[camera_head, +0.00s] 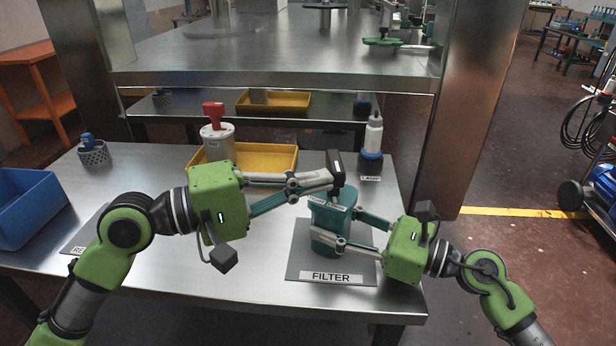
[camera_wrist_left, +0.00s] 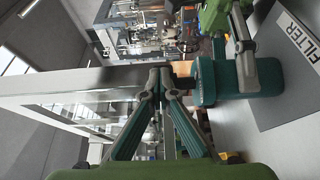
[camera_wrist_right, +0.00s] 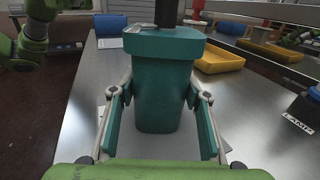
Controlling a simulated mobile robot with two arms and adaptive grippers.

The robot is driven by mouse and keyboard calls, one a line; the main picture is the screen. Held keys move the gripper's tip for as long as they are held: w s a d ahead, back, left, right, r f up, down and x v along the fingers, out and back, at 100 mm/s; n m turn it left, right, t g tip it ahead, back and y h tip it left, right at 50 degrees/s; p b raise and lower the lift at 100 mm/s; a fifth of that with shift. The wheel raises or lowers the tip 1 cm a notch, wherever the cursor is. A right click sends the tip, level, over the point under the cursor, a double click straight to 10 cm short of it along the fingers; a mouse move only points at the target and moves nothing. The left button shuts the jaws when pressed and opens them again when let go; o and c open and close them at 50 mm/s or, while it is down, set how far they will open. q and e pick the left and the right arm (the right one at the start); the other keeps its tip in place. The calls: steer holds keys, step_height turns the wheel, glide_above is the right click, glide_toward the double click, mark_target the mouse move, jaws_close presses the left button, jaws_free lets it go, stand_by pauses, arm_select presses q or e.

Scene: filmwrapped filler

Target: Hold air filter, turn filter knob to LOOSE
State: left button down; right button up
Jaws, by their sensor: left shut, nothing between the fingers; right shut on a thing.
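The air filter (camera_head: 325,222) is a teal canister with a lid, standing upright on the grey FILTER mat (camera_head: 310,262). A black knob (camera_head: 335,165) rises from its top. My right gripper (camera_head: 335,228) is shut on the filter body, one finger on each side; the right wrist view also shows the filter (camera_wrist_right: 160,90) between the fingers. My left gripper (camera_head: 330,180) is shut and empty, its fingertips right beside the knob; whether they touch it I cannot tell. In the left wrist view the filter (camera_wrist_left: 210,82) is just right of the closed fingertips. The knob's setting is unreadable.
A yellow tray (camera_head: 270,160) and a white can with a red top (camera_head: 217,140) stand behind my left gripper. A white bottle (camera_head: 373,138) stands at the LAMP label. A blue bin (camera_head: 28,205) and a mesh cup (camera_head: 94,153) are at the left.

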arm_select(q)
steer(key=shift+s+d, duration=0.2)
steer(key=shift+d, duration=0.2)
steer(key=shift+a, duration=0.1)
stand_by(0.5)
